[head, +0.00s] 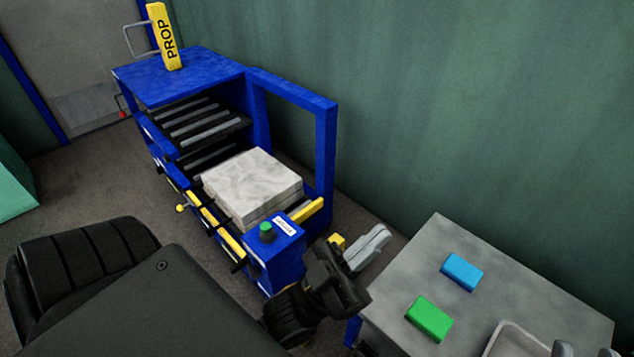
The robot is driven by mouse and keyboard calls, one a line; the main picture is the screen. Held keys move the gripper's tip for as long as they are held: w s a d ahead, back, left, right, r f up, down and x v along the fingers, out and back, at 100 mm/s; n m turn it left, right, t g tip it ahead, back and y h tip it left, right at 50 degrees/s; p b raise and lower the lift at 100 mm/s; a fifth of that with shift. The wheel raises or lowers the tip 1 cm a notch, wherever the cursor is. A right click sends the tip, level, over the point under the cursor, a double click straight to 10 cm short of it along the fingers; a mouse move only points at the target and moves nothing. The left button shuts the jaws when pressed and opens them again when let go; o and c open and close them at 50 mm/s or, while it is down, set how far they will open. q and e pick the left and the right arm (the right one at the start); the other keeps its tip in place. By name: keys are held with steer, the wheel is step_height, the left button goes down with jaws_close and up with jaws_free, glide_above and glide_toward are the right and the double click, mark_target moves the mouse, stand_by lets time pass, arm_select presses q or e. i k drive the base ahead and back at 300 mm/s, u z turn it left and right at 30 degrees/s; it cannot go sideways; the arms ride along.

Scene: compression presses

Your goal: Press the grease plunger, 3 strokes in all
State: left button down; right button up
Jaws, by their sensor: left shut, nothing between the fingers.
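The grease plunger looks to be the green-capped knob (266,229) on a dark collar, standing up from the top of a blue box (276,262) at the press's near corner. A small white label (285,226) lies beside it, its print too small to read surely. My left gripper (382,237) is shut and empty, to the right of the knob and apart from it, its pale fingers pointing up and right. Two grey tips at the bottom right edge may be my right gripper (584,351); most of it is cut off.
The blue press frame (328,150) holds a pale block (252,183). A yellow PROP bar (164,37) stands on top. Yellow bars (307,211) edge the press. A grey table (390,320) carries a blue block (462,272), a green block (429,318) and a tray (497,337).

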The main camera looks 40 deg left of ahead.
mark_target(265, 227)
steer(key=z, duration=0.8)
steer(key=k, duration=0.9)
steer(key=u, duration=0.55)
